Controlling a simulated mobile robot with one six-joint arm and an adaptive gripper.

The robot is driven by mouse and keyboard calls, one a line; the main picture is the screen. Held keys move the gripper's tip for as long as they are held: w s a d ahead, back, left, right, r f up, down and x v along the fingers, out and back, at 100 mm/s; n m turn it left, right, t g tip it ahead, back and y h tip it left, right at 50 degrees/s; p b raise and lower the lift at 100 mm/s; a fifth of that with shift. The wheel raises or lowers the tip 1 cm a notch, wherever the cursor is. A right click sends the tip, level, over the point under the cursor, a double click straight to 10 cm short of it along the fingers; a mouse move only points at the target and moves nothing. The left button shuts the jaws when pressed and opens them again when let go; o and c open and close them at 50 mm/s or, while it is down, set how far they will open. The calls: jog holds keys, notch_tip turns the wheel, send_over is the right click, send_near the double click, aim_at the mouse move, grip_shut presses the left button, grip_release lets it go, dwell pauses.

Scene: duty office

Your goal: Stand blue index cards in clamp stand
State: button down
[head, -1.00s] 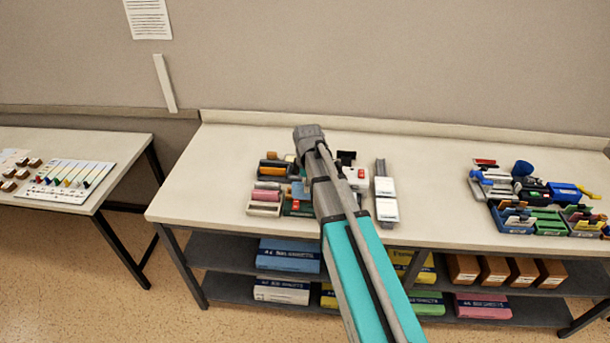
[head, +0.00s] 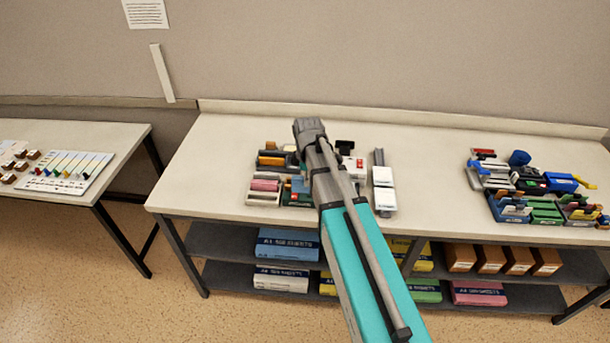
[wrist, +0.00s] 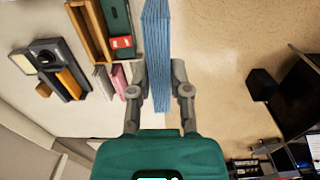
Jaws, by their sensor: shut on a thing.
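The blue index cards (wrist: 157,55) show in the wrist view as a tall, thin stack with its layered edges facing the camera. My gripper (wrist: 158,88) is shut on the stack, with one finger on each side. In the head view my gripper (head: 309,130) is over the middle of the long counter, and my arm hides part of what lies beneath. A small stand with pink cards (head: 265,186) is left of my arm; pink cards also show in the wrist view (wrist: 118,76). I cannot tell which item is the clamp stand.
Stands and boxes crowd the counter (head: 230,160) around my arm, with a white block (head: 385,199) to its right. A second cluster with green trays (head: 545,211) is at the far right. Counter between the clusters is clear. A side table (head: 110,140) is at left.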

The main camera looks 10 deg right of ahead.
jog(key=shift+f, duration=0.15)
notch_tip(320, 180, down, 9)
jog(key=b, duration=0.9)
